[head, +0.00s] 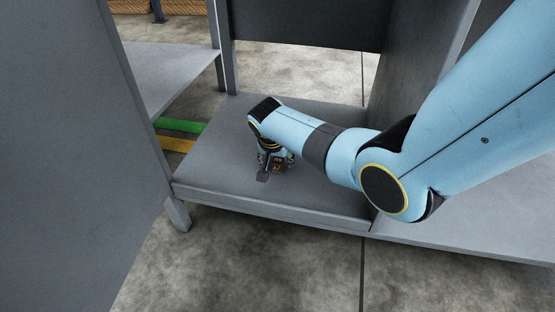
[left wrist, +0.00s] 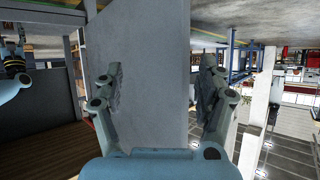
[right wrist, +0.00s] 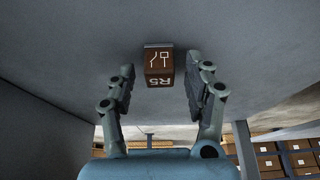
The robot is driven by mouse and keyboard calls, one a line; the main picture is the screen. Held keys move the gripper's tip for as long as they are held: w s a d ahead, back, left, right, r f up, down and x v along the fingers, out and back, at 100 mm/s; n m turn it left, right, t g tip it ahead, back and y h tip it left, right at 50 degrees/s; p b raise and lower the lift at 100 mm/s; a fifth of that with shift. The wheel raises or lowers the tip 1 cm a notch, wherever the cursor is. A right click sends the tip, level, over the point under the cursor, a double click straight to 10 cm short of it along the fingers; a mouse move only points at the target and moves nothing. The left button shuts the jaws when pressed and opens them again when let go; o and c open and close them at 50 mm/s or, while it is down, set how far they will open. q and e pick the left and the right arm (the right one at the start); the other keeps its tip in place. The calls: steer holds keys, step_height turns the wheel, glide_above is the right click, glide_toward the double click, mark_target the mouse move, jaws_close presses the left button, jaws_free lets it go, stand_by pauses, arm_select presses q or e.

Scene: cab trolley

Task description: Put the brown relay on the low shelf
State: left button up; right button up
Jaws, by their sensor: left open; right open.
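The brown relay (head: 277,167) stands on the grey low shelf (head: 225,175) in the head view, partly hidden by my right gripper. In the right wrist view the relay (right wrist: 158,66) shows white marks and "R5" on its brown faces, with a grey part at its far end, against the shelf surface. My right gripper (right wrist: 160,78) is open, with one finger on each side of the relay and a visible gap to each. My left gripper (left wrist: 160,75) is open and empty in front of a grey panel; it is not in the head view.
Grey upright panels stand left (head: 50,150) and right (head: 410,70) of the low shelf. Green (head: 182,125) and yellow (head: 175,144) strips lie beyond its left edge. The shelf top around the relay is clear. Brown boxes (right wrist: 290,160) show in the right wrist view.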

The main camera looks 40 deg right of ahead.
steer(key=p+v, duration=0.3)
steer(key=v, duration=0.2)
steer(key=shift+w+r+p, duration=0.1)
steer(key=shift+r+p, duration=0.25)
steer(key=shift+p, duration=0.05)
steer(key=shift+p+v, duration=2.2)
steer(key=shift+v, duration=1.2)
steer(key=s+a+r+n+y, duration=0.15)
steer(key=s+n, duration=0.45)
steer(key=s, duration=1.4)
arm_select(q)
step_height(320, 180, up, 7)
steer(key=s+a+g, duration=0.1)
steer(key=s+g, duration=0.1)
steer(key=g, duration=0.7)
steer(key=shift+s+y, duration=0.2)
steer(key=shift+y, duration=0.2)
arm_select(e)
steer(key=s+a+r+n+y, duration=0.1)
steer(key=s+a+r+n, duration=0.1)
steer(key=s+r, duration=0.2)
steer(key=s+a+r+n, duration=0.3)
steer(key=s+r, duration=0.2)
steer(key=s, duration=0.4)
steer(key=shift+y, duration=0.35)
arm_select(q)
steer(key=shift+a+f, duration=0.1)
steer(key=shift+f, duration=0.05)
arm_select(e)
steer(key=shift+r, duration=0.1)
